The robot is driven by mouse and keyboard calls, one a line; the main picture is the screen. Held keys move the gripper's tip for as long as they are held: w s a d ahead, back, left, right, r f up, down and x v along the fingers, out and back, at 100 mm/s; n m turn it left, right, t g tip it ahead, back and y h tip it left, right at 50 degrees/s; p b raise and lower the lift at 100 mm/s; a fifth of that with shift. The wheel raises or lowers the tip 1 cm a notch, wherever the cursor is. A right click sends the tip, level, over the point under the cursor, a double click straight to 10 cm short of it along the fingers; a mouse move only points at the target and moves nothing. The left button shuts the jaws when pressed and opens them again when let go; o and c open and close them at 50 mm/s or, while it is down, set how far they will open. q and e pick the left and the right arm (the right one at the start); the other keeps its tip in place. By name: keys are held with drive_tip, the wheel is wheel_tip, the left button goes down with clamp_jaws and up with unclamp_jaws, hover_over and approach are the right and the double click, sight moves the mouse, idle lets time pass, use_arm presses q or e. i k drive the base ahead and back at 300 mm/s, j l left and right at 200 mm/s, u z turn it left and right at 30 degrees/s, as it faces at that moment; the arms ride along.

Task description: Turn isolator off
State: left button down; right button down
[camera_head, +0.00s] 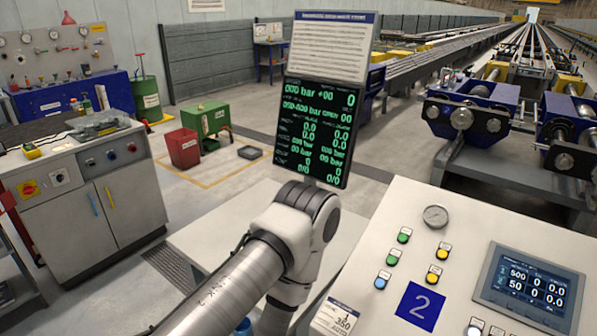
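A red rotary switch on a yellow plate (28,189), which looks like an isolator, sits on the front of the grey cabinet (75,235) at the left. Its knob setting is too small to read. A white plate with another small knob (59,177) is just right of it. One of my arms crosses the lower middle of the view, with its bent joint in front of the pale floor slab. Neither gripper can be made out, so I cannot tell how either stands relative to the switch.
A control desk (470,225) with buttons, a gauge and a screen fills the lower right. A black readout display (318,130) stands behind my arm. A red bin (183,148) and green box (206,118) stand on the floor beyond the cabinet. Floor between cabinet and slab looks clear.

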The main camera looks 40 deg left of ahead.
sight(29, 189)
drive_tip(key=u, duration=2.7)
drive_tip(key=i+j, duration=0.15)
drive_tip(key=i, duration=0.6)
drive_tip(key=i+j+u, duration=0.1)
drive_tip(key=i, duration=0.65)
drive_tip(key=i+j, duration=0.2)
drive_tip(key=i, duration=0.6)
drive_tip(key=i+l+u, duration=0.15)
drive_tip(key=i+l, duration=1.1)
drive_tip(key=l, duration=0.35)
drive_tip(key=i+l, duration=0.1)
drive_tip(key=l, duration=0.35)
drive_tip(key=i+l, duration=0.1)
drive_tip(key=l, duration=0.35)
drive_tip(key=u, duration=0.05)
